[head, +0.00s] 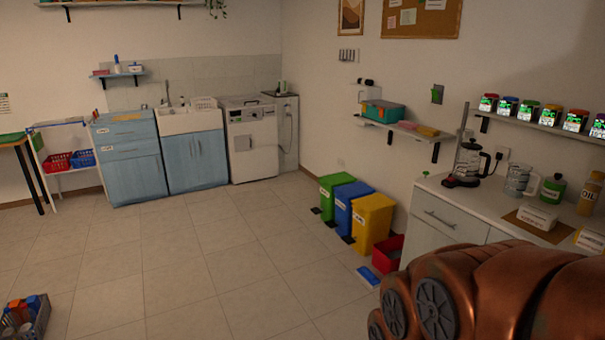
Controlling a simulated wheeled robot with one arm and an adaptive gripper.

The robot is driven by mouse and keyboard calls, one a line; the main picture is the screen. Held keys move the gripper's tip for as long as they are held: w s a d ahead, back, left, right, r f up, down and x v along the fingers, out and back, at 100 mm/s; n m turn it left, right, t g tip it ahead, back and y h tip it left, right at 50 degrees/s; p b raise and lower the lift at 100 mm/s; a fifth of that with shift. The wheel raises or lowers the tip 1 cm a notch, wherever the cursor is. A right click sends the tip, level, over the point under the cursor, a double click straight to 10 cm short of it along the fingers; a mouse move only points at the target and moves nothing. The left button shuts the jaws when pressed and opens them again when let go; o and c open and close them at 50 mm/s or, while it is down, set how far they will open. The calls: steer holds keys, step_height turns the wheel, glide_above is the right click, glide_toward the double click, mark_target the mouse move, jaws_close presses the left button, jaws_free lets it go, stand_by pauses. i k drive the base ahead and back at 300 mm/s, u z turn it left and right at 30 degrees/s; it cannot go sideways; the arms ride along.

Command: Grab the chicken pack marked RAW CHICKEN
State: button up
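I cannot make out a pack that reads RAW CHICKEN. A white labelled pack (539,218) lies on a brown board on the counter at the right, its print too small to read. Another pale pack with a yellow part (590,240) lies at the right edge, cut off by the frame. My copper-coloured arm fills the lower right and hides the counter's near part. My gripper is not in view.
On the counter (440,190) stand a coffee press (469,160), a glass jug (517,180), a green jar (553,188) and an oil bottle (590,194). Several spice dispensers (527,109) line the shelf above. Bins (372,222) and a red box (387,252) stand beside the counter. The middle floor is clear.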

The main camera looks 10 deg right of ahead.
mark_target(543, 219)
steer(key=i, duration=1.4)
steer(key=z, duration=1.35)
steer(key=i, duration=1.65)
